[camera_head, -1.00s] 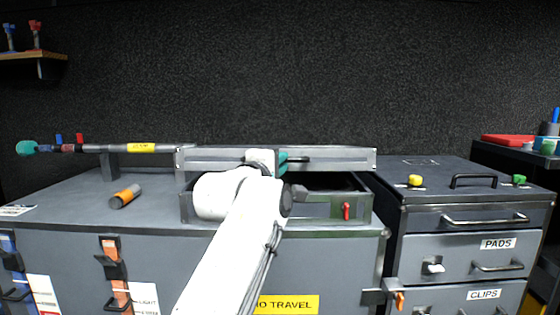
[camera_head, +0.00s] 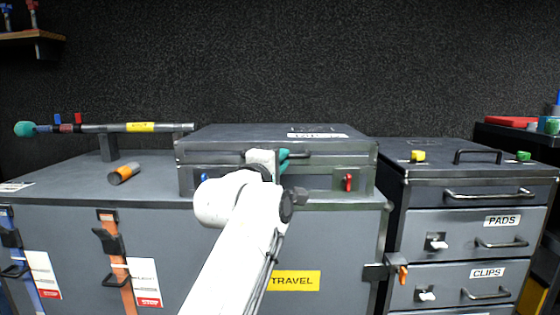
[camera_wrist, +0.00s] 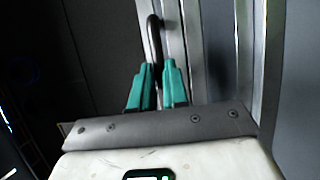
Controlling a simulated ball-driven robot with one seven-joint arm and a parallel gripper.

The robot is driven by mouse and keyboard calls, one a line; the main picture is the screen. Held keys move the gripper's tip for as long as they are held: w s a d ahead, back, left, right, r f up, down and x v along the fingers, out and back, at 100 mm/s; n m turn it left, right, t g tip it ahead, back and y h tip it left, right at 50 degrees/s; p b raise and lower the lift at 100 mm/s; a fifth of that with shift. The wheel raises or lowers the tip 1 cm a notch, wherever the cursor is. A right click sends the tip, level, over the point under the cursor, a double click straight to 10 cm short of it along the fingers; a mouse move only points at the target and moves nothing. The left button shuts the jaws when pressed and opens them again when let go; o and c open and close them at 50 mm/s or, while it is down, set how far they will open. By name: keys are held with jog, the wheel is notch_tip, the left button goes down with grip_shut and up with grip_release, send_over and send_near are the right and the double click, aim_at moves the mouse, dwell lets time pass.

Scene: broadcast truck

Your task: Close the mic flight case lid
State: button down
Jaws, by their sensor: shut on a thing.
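The mic flight case (camera_head: 330,182) is a grey box on the large grey trunk. Its lid (camera_head: 250,137) lies flat over the body, with a white label on top and a dark bar handle (camera_head: 297,155) at its front edge. My gripper (camera_head: 283,160) has teal fingers and is at that handle. In the wrist view the teal fingers (camera_wrist: 158,88) are shut on the dark handle (camera_wrist: 152,45). My white arm hides part of the case front. A red latch (camera_head: 348,182) and a blue latch (camera_head: 204,177) show on the front.
A boom pole (camera_head: 105,128) rests on a stand at the left. An orange and dark cylinder (camera_head: 124,173) lies on the trunk top (camera_head: 75,180). A drawer cabinet (camera_head: 465,220) stands at the right, with a shelf (camera_head: 30,37) at upper left.

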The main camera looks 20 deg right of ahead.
jog(key=c, duration=1.1)
grip_release()
jog(key=shift+f, duration=0.8)
jog(key=shift+r, duration=0.15)
jog(key=shift+r, duration=0.1)
jog(key=p+v, duration=0.2)
jog(key=v, duration=0.9)
jog(key=shift+w+r, duration=0.1)
jog(key=shift+r, duration=0.05)
